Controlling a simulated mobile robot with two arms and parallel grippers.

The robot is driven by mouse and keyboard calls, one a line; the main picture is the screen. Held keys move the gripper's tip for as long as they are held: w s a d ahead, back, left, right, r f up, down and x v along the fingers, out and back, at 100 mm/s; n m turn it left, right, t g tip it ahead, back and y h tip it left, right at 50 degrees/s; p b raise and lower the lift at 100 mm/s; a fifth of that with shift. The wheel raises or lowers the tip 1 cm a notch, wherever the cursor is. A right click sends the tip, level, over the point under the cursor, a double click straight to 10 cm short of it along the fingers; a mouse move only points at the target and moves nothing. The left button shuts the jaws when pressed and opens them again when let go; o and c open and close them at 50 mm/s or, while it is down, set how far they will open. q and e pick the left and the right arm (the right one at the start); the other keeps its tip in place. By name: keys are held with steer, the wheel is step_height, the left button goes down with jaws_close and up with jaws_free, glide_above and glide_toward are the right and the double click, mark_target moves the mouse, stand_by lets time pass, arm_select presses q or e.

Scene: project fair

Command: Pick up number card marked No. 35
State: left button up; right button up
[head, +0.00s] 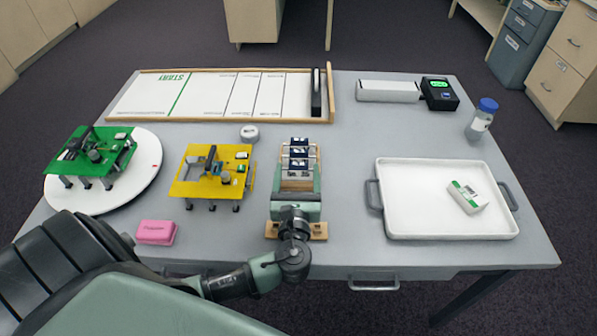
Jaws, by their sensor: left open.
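A wooden rack (322,230) stands near the table's front middle and holds several small dark-and-white number cards (298,163) in a row. The print on the cards is too small to read surely, so I cannot tell which one is No. 35. My left gripper (299,158) reaches over the rack from the front, its green-grey palm covering much of the rack. Its fingers are open, one on each side of the cards. I cannot tell whether they touch a card. My right gripper is not in view.
Left of the rack are a yellow model stand (188,187), a green one on a white disc (145,185) and a pink block (156,232). A white tray (420,226) with a small box lies right. Behind are a framed board (210,95) and a blue-capped bottle (481,120).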

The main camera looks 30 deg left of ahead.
mark_target(298, 166)
arm_select(q)
steer(key=x, duration=0.2)
steer(key=shift+w+a, duration=0.1)
steer(key=shift+w, duration=0.3)
steer(key=shift+w+a+f, duration=0.1)
steer(key=shift+w+a, duration=0.05)
steer(key=c, duration=1.4)
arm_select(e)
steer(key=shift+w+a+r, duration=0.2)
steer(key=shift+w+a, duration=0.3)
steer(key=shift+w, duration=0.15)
